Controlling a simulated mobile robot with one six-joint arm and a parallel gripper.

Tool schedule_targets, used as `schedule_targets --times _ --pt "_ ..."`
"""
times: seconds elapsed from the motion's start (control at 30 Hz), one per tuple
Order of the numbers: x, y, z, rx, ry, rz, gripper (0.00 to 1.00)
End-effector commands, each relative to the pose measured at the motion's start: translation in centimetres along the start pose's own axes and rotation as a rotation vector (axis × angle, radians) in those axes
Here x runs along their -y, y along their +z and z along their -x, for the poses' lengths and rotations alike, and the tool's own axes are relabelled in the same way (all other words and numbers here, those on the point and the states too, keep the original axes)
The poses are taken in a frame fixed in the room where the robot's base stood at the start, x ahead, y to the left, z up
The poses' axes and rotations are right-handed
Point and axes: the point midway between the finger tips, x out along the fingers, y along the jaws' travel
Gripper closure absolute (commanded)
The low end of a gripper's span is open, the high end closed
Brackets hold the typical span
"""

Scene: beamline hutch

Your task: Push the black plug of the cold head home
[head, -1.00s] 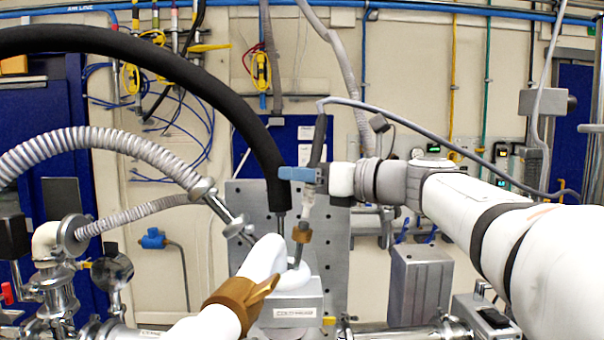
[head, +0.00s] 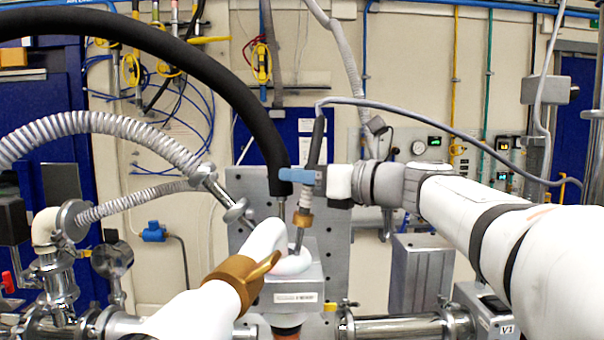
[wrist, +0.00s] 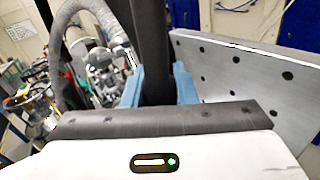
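The slim black plug (head: 318,146) stands slightly tilted, a grey cable leaving its top. My gripper (head: 298,175) has blue fingers and is shut on the plug. In the wrist view a dark upright shape fills the gap between the blue fingers (wrist: 160,88). Directly below the fingers is a pale stem with a brass collar (head: 302,220). It leads down to the white cold head (head: 293,264) on a grey labelled block (head: 296,291). The fingers hide the plug's lower part, so I cannot tell how far it is seated.
A thick black hose (head: 225,85) arcs down just left of the fingers, close to their tips. A perforated metal plate (head: 333,215) stands behind and shows at right in the wrist view (wrist: 245,75). A corrugated hose (head: 90,122) is at left. The cable (head: 450,126) loops above my arm.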

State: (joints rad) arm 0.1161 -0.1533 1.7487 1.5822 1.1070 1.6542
Motion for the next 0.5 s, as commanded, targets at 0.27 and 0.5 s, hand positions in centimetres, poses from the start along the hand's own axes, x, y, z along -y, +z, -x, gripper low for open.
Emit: schedule_targets --times 0.27,0.5 --pt "-0.03 0.09 -0.01 0.001 0.000 0.001 0.53" --pt "-0.03 0.08 0.10 0.001 0.000 0.001 0.53"
